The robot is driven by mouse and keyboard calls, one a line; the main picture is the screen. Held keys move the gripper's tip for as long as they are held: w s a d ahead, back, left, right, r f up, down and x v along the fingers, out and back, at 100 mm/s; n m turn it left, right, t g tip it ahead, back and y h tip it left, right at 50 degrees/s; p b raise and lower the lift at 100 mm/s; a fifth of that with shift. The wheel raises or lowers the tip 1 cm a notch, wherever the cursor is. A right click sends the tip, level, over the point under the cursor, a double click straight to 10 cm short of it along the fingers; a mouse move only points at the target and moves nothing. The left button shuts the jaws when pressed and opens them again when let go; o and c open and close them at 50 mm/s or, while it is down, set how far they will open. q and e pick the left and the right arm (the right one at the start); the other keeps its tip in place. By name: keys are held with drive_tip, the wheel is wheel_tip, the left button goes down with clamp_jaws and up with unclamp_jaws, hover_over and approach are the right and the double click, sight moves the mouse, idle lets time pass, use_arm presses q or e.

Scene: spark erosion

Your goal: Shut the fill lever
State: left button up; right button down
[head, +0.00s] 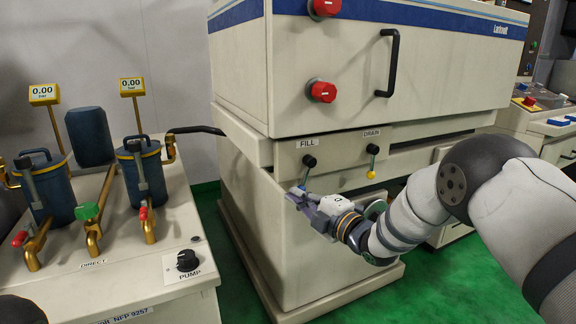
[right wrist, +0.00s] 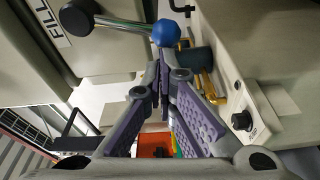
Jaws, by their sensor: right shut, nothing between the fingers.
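The fill lever (head: 305,174) hangs below the FILL label on the cream machine's front, its rod pointing down from a black pivot (head: 309,160). In the right wrist view its blue ball (right wrist: 166,32) shows just beyond and above the fingertips, with the rod (right wrist: 120,22) running left to the pivot. My right gripper (head: 292,195) is at the lever's lower end; its fingers (right wrist: 160,88) are shut and empty. I cannot tell whether they touch the ball. My left gripper is not in view.
The drain lever (head: 373,163), with a yellow ball, hangs to the right of the fill lever. Red knobs (head: 322,92) and a black handle (head: 391,62) are above. A bench (head: 110,270) with blue vessels (head: 143,175) stands at left. Green floor (head: 216,230) lies between.

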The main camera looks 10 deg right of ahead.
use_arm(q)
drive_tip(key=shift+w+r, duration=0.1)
use_arm(e)
drive_tip(key=shift+w+d+f+n+g, duration=0.15)
drive_tip(key=shift+d+f+n, duration=0.2)
drive_tip(key=shift+d+n, duration=0.35)
drive_tip(key=shift+w+d+f+n+g, duration=0.15)
drive_tip(key=shift+d+f+n, duration=0.2)
drive_tip(key=shift+n, duration=0.65)
